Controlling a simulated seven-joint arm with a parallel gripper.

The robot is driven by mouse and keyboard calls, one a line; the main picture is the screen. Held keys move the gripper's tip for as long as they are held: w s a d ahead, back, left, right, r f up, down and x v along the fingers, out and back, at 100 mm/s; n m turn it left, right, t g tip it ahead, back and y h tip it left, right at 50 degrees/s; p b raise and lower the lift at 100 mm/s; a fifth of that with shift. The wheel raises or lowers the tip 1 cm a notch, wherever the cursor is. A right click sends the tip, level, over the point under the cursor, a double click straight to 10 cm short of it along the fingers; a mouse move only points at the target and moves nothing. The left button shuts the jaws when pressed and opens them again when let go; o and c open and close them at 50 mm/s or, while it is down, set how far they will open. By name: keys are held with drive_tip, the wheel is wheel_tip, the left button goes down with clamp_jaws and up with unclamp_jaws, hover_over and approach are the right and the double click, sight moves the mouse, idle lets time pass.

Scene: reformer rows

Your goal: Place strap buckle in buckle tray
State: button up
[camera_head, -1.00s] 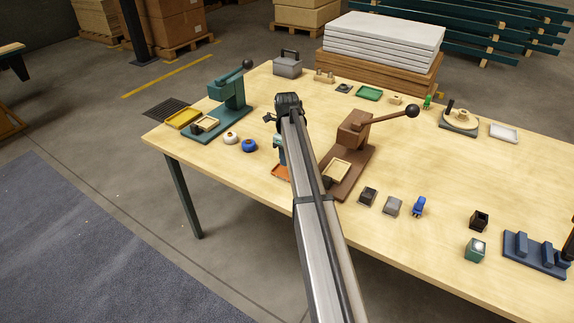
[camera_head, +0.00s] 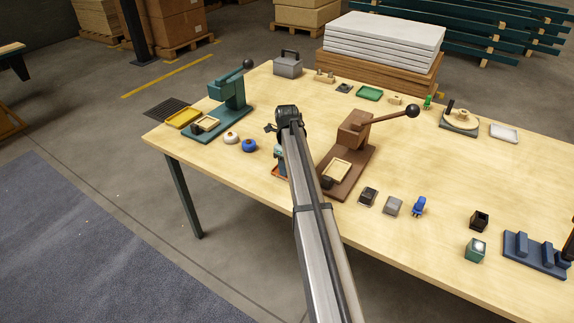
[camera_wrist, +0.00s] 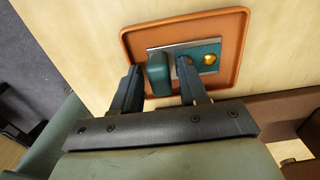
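The strap buckle (camera_wrist: 210,52) is a metal-edged teal plate with gold studs and a raised teal block at its left end. In the wrist view it lies inside the orange buckle tray (camera_wrist: 236,28). My gripper (camera_wrist: 160,82) is over the tray, with one dark finger on each side of the raised block. Narrow gaps show between the fingers and the block, so it looks open. In the head view my arm hides the buckle and most of the tray, leaving an orange edge (camera_head: 277,172).
A brown lever press (camera_head: 350,150) stands close to the right of my arm. A white-and-orange roller (camera_head: 231,138) and a blue one (camera_head: 249,146) sit to the left, before a teal press (camera_head: 228,100). Small blocks (camera_head: 393,206) line the front right.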

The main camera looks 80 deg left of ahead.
drive_tip(key=shift+o, duration=0.7)
wheel_tip(320, 180, up, 12)
drive_tip(key=shift+r, duration=0.15)
idle(0.5)
